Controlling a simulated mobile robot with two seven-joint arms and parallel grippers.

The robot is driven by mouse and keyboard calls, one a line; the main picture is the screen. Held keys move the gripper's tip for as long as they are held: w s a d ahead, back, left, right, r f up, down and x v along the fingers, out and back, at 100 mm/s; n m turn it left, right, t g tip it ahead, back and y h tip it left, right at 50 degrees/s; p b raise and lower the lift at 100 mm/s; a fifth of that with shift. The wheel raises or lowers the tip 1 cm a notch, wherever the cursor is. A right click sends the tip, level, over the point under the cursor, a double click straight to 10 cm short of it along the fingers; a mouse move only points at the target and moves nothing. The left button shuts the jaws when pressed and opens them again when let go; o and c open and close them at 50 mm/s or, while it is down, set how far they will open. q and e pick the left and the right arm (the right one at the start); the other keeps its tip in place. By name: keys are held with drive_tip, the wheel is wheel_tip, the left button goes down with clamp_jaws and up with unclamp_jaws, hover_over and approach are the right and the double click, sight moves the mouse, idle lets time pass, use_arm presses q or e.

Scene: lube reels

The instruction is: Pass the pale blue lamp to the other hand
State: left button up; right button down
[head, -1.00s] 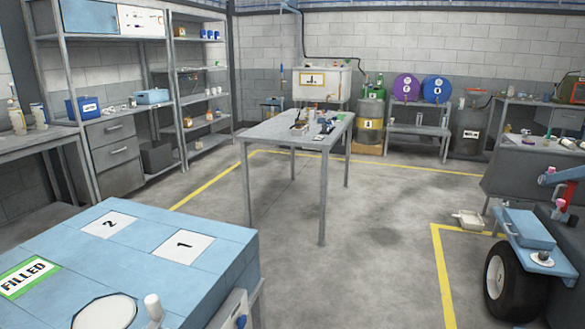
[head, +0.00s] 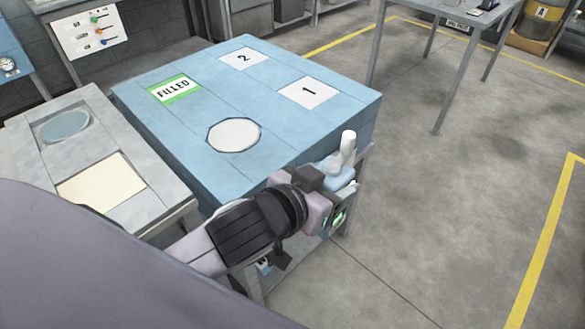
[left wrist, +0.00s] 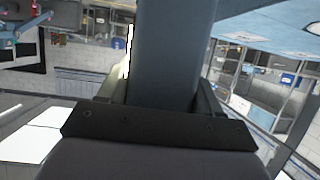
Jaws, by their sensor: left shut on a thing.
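My left gripper (head: 328,184) is at the near right corner of the blue-topped table in the head view. It is shut on the pale blue lamp (head: 343,171), which has a white rounded part (head: 348,145) sticking up. Part of the lamp is hidden behind the gripper. In the left wrist view a broad blue-grey body, the lamp (left wrist: 160,60), fills the space between the fingers (left wrist: 160,100). My right gripper is not in view.
Open floor (head: 450,200) lies to the right.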

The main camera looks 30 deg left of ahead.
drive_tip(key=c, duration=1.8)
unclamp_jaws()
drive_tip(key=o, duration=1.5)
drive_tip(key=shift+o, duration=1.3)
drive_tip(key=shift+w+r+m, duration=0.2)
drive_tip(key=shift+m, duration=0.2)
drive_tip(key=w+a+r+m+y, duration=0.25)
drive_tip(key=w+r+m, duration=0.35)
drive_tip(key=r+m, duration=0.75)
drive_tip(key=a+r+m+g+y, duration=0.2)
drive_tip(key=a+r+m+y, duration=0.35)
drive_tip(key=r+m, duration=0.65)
use_arm(q)
drive_tip(key=d+r+m+g+h, duration=0.2)
drive_tip(key=d+r+m+h, duration=0.1)
drive_tip(key=d, duration=1.3)
drive_tip(key=shift+d+m+h, duration=0.25)
drive_tip(key=shift+m+h, duration=0.65)
drive_tip(key=shift+h, duration=0.2)
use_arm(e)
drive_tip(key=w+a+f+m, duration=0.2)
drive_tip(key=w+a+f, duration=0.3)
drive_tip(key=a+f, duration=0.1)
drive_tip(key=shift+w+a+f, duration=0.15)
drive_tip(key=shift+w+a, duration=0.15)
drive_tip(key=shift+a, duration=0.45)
